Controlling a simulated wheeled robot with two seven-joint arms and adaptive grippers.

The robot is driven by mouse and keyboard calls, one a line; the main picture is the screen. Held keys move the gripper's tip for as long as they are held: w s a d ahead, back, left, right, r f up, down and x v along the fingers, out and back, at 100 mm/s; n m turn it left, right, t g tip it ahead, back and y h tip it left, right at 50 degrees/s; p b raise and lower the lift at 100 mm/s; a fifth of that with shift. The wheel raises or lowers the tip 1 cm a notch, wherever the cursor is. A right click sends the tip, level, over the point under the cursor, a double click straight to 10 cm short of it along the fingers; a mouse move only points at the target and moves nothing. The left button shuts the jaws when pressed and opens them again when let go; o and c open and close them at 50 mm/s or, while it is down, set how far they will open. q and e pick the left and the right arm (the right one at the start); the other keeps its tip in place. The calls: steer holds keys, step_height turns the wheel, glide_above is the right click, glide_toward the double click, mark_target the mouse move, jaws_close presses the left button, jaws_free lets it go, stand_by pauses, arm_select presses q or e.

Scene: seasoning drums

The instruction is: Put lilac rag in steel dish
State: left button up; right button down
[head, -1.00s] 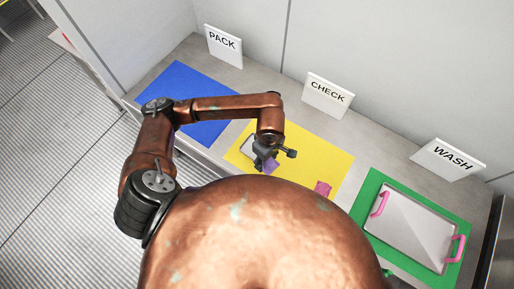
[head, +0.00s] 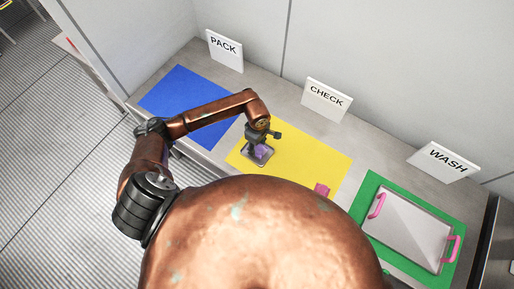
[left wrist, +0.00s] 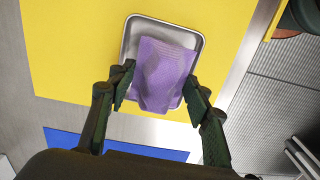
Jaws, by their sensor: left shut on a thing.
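The lilac rag (head: 263,151) is held between the fingers of my left gripper (head: 260,149). In the head view the steel dish (head: 257,162) sits on the yellow mat, partly hidden under the gripper and rag. I cannot tell whether the rag touches the dish floor. My right gripper is not in view.
The yellow mat (head: 310,153) also bears a small pink item (head: 322,189). A blue mat (head: 185,103) to the left is bare. A steel tray (head: 408,222) with pink handles lies on a green mat (head: 369,190) at right. PACK, CHECK and WASH signs stand behind.

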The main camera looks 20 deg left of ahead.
mark_target(257, 149)
arm_select(q)
steer(key=shift+w+a+f, duration=0.1)
steer(key=shift+w+f, duration=0.05)
steer(key=shift+f, duration=0.05)
step_height(257, 149, down, 3)
steer(key=shift+w+a+p, duration=0.1)
steer(key=shift+p, duration=0.45)
steer(key=shift+f, duration=0.2)
steer(key=shift+f, duration=0.1)
steer(key=shift+f, duration=0.15)
steer(key=o, duration=0.8)
